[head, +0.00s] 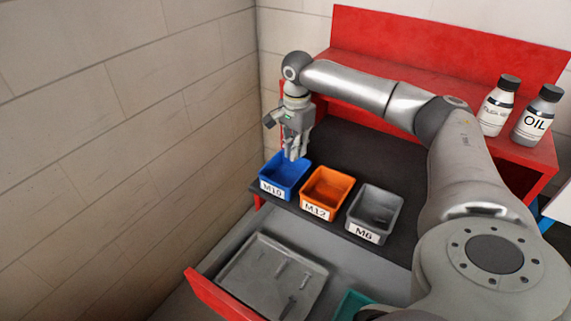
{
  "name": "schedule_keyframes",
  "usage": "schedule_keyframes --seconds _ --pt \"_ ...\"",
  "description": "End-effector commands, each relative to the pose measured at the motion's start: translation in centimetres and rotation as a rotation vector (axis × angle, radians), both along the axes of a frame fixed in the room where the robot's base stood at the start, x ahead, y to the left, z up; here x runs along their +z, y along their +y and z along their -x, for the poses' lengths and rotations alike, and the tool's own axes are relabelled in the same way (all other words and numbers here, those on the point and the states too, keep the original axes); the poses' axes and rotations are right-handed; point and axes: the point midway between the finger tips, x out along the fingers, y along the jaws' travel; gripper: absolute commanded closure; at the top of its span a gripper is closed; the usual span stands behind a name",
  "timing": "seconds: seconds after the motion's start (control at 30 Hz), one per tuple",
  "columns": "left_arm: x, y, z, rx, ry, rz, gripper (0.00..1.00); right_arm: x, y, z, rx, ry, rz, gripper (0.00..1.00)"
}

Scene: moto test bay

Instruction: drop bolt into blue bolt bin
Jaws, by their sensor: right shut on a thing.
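The blue bolt bin (285,178), labelled M10, stands at the left end of a row of bins on the dark worktop. My right gripper (295,156) points down just above the back part of the blue bin. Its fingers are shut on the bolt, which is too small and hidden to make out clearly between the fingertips. My left gripper is not in view.
An orange bin (327,194) labelled M12 and a grey bin (375,214) labelled M6 stand to the right. An open drawer below holds a grey tray (245,284) with several bolts. Two bottles (498,107) (537,116) stand on the red shelf.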

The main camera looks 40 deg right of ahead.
Motion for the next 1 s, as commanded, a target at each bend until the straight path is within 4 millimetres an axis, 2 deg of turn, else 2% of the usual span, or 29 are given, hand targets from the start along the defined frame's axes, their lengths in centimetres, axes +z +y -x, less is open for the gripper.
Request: schedule_keyframes --seconds 0.1,0.13,0.3,0.67,0.77,1.0 --pt "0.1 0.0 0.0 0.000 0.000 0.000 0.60 0.1 0.0 0.0 0.000 0.000 0.000 1.00" --pt "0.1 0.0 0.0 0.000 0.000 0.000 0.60 0.1 0.0 0.0 0.000 0.000 0.000 0.90" --pt "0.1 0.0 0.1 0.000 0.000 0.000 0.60 0.1 0.0 0.0 0.000 0.000 0.000 0.68" --pt "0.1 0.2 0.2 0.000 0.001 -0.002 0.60 0.4 0.0 0.0 0.000 -0.001 0.000 0.67" --pt "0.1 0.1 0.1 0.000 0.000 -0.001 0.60 1.4 0.0 -0.1 0.000 -0.003 0.000 0.67" --pt "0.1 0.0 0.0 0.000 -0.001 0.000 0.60 6.3 0.0 -0.1 0.001 -0.005 -0.001 0.67"
